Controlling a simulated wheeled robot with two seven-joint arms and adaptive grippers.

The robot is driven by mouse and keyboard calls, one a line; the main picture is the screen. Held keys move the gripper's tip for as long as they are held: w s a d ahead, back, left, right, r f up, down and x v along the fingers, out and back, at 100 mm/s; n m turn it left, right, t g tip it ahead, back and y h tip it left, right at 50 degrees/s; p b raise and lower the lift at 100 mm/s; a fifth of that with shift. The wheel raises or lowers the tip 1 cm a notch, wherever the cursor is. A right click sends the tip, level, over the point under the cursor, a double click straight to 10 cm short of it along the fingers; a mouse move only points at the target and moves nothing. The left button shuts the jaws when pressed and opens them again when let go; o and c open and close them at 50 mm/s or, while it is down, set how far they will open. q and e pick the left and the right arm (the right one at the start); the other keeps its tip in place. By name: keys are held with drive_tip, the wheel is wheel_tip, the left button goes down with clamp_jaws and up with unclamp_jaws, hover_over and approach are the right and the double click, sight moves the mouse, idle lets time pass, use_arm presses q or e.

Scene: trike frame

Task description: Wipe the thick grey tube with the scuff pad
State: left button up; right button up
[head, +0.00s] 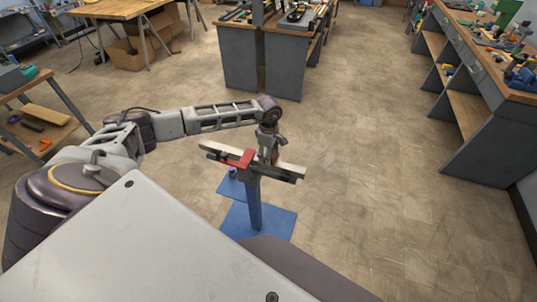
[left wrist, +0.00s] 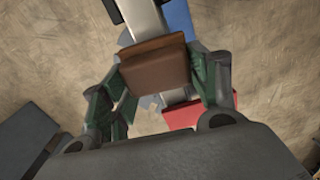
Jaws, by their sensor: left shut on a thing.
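The thick grey tube (head: 291,168) lies roughly level across the top of a blue stand, pale grey, with a red clamp (head: 243,159) near its middle. My left gripper (head: 268,152) points down over the tube, just right of the clamp. In the left wrist view its fingers are shut on the brown scuff pad (left wrist: 155,66). The pad lies across the line of the tube (left wrist: 144,18), hiding part of it. Whether pad and tube touch cannot be told. The red clamp (left wrist: 200,112) shows below right of the pad. My right gripper is not in view.
The stand's blue post (head: 254,205) rises from a flat blue base (head: 279,222) on the floor. Workbenches with tools stand at the back (head: 240,62) and right (head: 470,130). A low shelf table (head: 50,85) is at left. Floor around the stand is mostly clear.

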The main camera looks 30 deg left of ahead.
use_arm(q)
drive_tip(key=shift+r+p, duration=1.2)
drive_tip(key=shift+r, duration=1.1)
drive_tip(key=shift+r, duration=0.15)
drive_tip(key=shift+r+p, duration=0.55)
drive_tip(key=shift+r, duration=0.85)
